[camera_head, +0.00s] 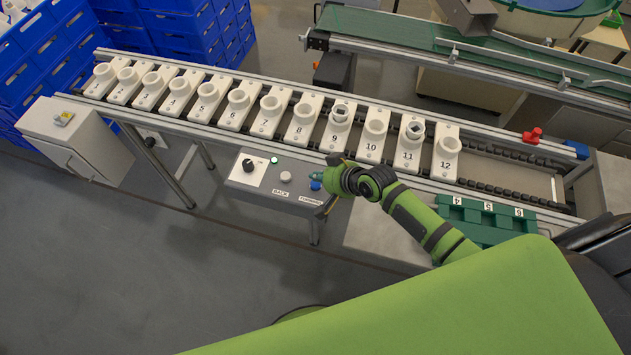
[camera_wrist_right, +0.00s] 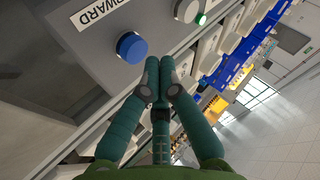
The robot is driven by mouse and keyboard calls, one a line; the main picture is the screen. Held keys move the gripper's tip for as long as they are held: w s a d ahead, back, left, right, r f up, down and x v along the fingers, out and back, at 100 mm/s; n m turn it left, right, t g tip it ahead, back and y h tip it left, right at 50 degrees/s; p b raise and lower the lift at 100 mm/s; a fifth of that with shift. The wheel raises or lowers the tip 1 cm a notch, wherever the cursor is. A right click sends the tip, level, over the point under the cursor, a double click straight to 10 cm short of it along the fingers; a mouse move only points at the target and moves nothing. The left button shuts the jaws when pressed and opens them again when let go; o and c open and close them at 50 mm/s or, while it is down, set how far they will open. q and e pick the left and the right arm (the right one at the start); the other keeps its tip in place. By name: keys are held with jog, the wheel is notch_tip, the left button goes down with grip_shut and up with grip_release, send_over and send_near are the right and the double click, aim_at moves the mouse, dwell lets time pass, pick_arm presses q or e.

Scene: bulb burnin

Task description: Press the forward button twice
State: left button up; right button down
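The control box (camera_head: 262,199) on the front of the conveyor has a blue button (camera_head: 315,185) by the FORWARD label (camera_head: 311,200). The blue button also shows large in the right wrist view (camera_wrist_right: 131,47), beside its label (camera_wrist_right: 98,12). A white button (camera_head: 286,177) sits to its left by the BACK label. My right gripper (camera_head: 319,176) is right at the blue button in the head view. In the wrist view its fingertips (camera_wrist_right: 160,62) are together, empty, and just to the side of the button. I cannot tell its height above the panel. My left gripper is not in view.
A row of numbered white bulb holders (camera_head: 238,107) stands on the conveyor behind the box; a few hold dark-centred pieces. A black knob (camera_head: 248,163) and a lit green lamp (camera_head: 274,160) share the panel. A green tray (camera_head: 480,225) lies right of my arm.

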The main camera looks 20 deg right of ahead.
aim_at(318, 184)
dwell(0.3)
jog(key=shift+f, duration=0.4)
jog(key=shift+f+b, duration=0.5)
jog(key=shift+b, duration=0.05)
dwell(0.5)
dwell(0.3)
jog(key=shift+r+p, duration=0.9)
jog(key=shift+p, duration=0.15)
notch_tip(318, 184, up, 5)
jog(key=p, duration=0.5)
jog(key=shift+r, duration=0.1)
